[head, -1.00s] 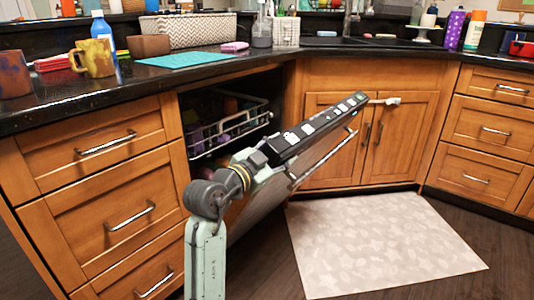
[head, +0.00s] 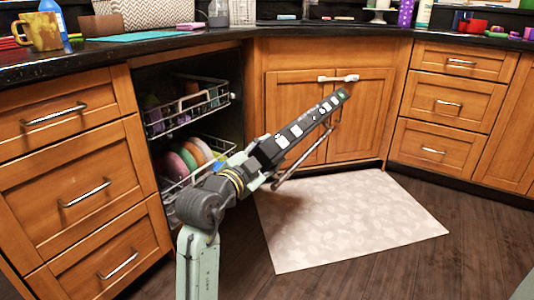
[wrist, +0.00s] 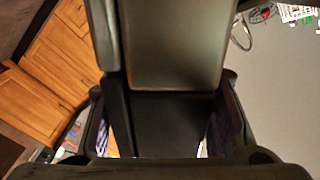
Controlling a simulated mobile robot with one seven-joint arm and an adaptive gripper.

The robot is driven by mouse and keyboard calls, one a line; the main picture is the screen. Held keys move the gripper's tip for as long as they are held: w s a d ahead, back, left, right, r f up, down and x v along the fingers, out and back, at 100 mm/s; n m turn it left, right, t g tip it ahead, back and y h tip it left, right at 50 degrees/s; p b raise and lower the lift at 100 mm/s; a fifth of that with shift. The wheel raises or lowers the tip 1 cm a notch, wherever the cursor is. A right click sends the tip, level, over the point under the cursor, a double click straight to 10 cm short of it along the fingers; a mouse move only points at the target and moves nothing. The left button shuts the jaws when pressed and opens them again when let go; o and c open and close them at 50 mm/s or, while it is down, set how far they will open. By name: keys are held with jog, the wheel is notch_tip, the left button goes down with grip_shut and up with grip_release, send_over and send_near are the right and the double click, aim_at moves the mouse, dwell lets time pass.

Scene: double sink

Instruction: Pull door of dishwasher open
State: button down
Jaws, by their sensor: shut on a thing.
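The dishwasher door stands partly open. Its black top edge (head: 300,130), with white and green markings, juts out from the cabinet front, and its metal bar handle (head: 303,158) runs alongside. Most of the door's face is hidden below the edge and behind my arm. My gripper (head: 262,158) is at the near end of the top edge and appears shut on it. In the wrist view, my gripper (wrist: 170,125) frames a dark part of the door, with a grey panel (wrist: 175,45) beyond; the exact contact is unclear.
Behind the door are an upper rack (head: 190,108) and a lower rack with several plates (head: 185,158). Wooden drawers (head: 85,190) stand close on the left. A pale mat (head: 350,215) lies on the floor to the right. A white latch-like item (head: 338,78) is on the sink cabinet.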

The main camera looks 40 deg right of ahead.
jog(key=c, duration=0.8)
grip_release()
notch_tip(320, 180, up, 10)
jog(key=shift+r, duration=0.1)
